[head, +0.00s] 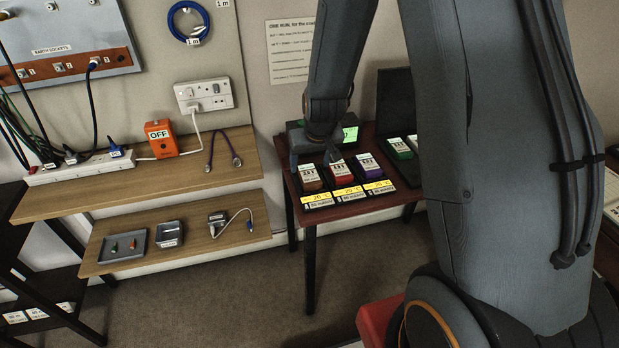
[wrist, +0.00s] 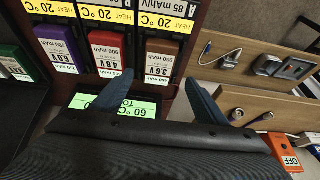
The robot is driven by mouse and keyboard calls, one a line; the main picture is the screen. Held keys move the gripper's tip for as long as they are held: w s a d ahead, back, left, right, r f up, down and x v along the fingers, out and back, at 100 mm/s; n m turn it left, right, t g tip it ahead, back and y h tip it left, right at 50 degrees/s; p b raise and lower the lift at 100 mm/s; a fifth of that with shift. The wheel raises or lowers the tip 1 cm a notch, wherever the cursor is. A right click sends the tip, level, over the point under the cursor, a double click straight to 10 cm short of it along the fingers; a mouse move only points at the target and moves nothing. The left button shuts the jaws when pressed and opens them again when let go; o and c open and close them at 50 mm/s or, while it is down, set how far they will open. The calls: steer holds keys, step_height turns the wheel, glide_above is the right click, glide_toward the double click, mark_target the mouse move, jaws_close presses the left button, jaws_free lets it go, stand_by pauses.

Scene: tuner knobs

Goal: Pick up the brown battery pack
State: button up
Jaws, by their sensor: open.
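The brown battery pack (head: 313,186) stands at the left end of a row of three packs on the dark red table, with a white label on top. In the wrist view the brown pack (wrist: 163,39) lies ahead of my fingers, its white 3.6 V label end between the fingertip lines. My gripper (head: 316,157) is above the back of the row, near the brown and red packs. In the wrist view my gripper (wrist: 160,78) has its two fingers wide apart with nothing held. I cannot tell the height gap to the pack.
A red pack (head: 342,179) is close beside the brown one, then a purple pack (head: 373,184). A box with a green display (head: 350,134) stands behind the row. Green packs (head: 399,148) are to the right. Wooden shelves (head: 100,188) are at the left.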

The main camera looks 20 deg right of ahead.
mark_target(310, 174)
steer(key=x, duration=0.1)
steer(key=b+x, duration=0.1)
steer(key=x, duration=0.1)
steer(key=shift+s+d, duration=0.1)
steer(key=shift+s, duration=0.15)
steer(key=shift+p+x, duration=0.5)
steer(key=shift+x, duration=1.15)
steer(key=shift+f, duration=0.1)
steer(key=c, duration=1.2)
